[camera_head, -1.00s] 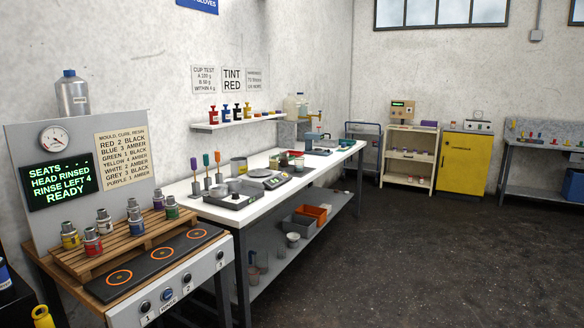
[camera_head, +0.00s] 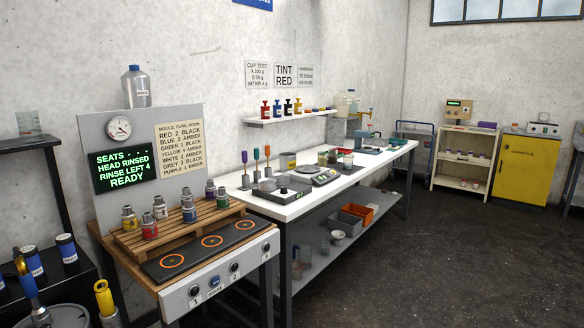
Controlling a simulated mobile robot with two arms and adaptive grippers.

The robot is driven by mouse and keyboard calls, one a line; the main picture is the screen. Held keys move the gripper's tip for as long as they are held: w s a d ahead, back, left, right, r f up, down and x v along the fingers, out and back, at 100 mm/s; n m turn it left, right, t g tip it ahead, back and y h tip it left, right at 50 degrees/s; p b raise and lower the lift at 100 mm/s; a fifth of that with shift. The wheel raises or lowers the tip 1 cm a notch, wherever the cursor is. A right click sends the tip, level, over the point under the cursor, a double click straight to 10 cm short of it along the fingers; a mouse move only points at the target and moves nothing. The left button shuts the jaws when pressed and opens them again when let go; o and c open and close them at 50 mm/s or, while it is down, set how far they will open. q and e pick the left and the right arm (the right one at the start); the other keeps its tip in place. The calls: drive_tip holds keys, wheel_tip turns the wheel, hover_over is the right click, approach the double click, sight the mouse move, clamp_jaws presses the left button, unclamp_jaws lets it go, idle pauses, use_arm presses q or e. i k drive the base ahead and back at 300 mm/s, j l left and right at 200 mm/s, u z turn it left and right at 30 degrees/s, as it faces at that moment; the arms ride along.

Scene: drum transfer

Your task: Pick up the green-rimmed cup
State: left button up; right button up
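Several small cups (camera_head: 323,159) stand on the white bench (camera_head: 300,205), behind the scales. They are too small to tell for sure which one has a green rim. A pale cup (camera_head: 338,238) stands on the bench's lower shelf; its rim colour is unclear. Neither of my grippers is in view.
Small metal cans (camera_head: 150,228) with coloured bands stand on a wooden pallet (camera_head: 128,240) behind a panel with orange rings (camera_head: 213,241). Open floor (camera_head: 440,265) lies to the right.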

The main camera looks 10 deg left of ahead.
sight(348, 159)
drive_tip(key=i+j+z, duration=0.1)
drive_tip(key=i+z, duration=0.25)
drive_tip(key=i, duration=0.45)
drive_tip(key=i+j+z, duration=0.1)
drive_tip(key=i+z, duration=0.4)
drive_tip(key=i, duration=2.7)
